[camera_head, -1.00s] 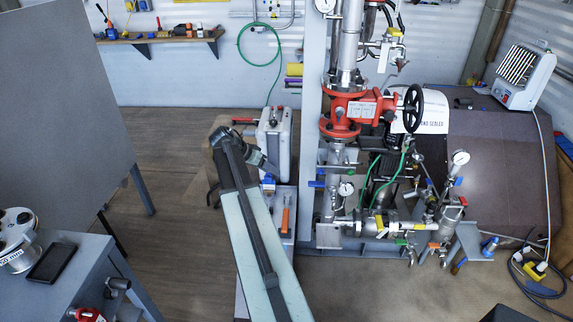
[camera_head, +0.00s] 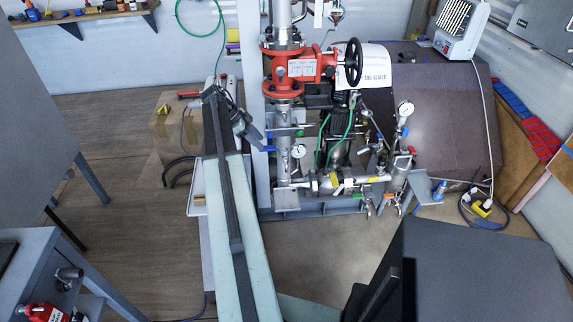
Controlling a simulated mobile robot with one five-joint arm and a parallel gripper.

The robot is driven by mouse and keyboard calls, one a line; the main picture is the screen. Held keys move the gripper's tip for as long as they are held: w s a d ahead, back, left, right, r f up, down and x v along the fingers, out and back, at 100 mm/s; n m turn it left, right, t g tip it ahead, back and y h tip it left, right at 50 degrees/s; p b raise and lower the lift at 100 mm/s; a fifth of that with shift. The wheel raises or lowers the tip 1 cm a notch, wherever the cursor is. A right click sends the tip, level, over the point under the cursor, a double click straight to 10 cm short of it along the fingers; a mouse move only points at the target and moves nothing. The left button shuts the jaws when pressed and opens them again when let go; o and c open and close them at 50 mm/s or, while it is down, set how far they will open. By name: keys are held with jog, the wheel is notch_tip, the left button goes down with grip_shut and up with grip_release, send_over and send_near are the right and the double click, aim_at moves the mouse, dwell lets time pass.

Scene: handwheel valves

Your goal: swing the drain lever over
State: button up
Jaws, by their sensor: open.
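The pipe skid stands in the middle, with several small lever valves. No label shows which is the drain lever. Low on the skid, a green lever (camera_head: 364,201) and an orange lever (camera_head: 397,206) sit on small downward taps at the front right. A blue lever (camera_head: 270,150) and a green-handled valve (camera_head: 301,133) are on the left upright pipe. My gripper (camera_head: 256,136) is open, small in view, left of that pipe and close to the blue lever in the picture; contact cannot be told.
A red valve body with a black handwheel (camera_head: 353,63) is above. A gauge (camera_head: 405,108) stands at the right. A dark box (camera_head: 475,270) fills the lower right. A grey bench (camera_head: 60,270) is lower left. Floor is bare in front of the skid.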

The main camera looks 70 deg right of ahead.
aim_at(266, 148)
jog(key=b+x, duration=0.2)
jog(key=x, duration=0.1)
jog(key=shift+s+f, duration=0.1)
jog(key=shift+f, duration=0.25)
jog(key=shift+s+d, duration=0.1)
jog(key=shift+b, duration=0.3)
jog(key=shift+f, duration=0.15)
grip_shut()
